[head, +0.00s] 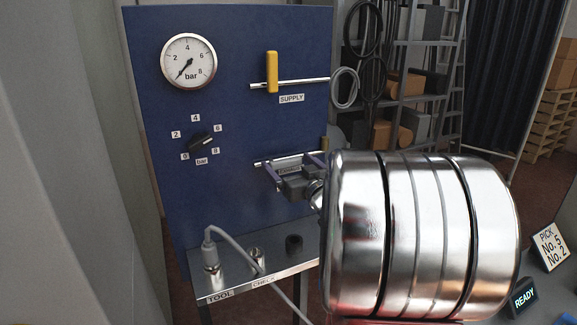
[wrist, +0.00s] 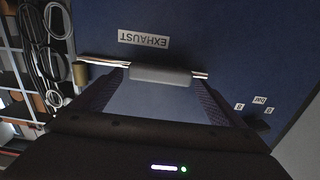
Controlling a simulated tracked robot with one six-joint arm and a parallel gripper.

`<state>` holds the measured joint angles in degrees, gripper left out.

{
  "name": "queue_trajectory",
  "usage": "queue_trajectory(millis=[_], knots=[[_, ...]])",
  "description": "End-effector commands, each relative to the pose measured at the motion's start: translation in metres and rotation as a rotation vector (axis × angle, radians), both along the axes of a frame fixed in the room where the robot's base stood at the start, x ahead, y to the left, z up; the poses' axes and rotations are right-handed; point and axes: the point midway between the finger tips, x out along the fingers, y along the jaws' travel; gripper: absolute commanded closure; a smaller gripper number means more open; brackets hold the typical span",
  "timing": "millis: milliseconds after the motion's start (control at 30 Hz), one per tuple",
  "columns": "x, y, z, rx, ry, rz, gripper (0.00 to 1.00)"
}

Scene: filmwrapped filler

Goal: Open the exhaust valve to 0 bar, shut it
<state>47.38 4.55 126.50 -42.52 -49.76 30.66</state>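The blue panel (head: 235,110) carries a round gauge (head: 189,61) whose needle points to the lower left, near the bottom of its scale. The exhaust pipe (head: 262,163) runs level below the supply valve. In the wrist view the EXHAUST label (wrist: 144,40) appears upside down, and a grey rounded block (wrist: 160,75) sits on the pipe. My gripper (head: 295,170) is at this pipe with its fingers apart, one at each side of the block. Whether they touch it cannot be told. A tan-yellow handle (wrist: 80,73) shows at the pipe's end, outside the fingers.
The yellow supply handle (head: 271,72) stands upright across its pipe. A black knob (head: 201,142) sits in a numbered dial. A shelf (head: 225,281) below holds fittings and a grey hose (head: 240,250). My silver arm covers the right side.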

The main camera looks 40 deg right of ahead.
Motion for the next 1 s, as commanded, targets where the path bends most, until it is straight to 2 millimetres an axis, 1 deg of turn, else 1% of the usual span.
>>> queue_trajectory(millis=[33,67,733,800,1000], knots=[[-0.0001,0.0001,0.0000,0.000,0.000,0.000,0.11],[-0.0001,0.0001,0.0000,0.000,0.000,0.000,0.13],[0.0000,0.0007,-0.0002,0.000,0.000,0.001,0.60],[-0.0004,0.0046,-0.0003,-0.001,0.000,0.001,0.61],[0.0020,0.0014,-0.0001,-0.011,0.003,0.003,0.61]])
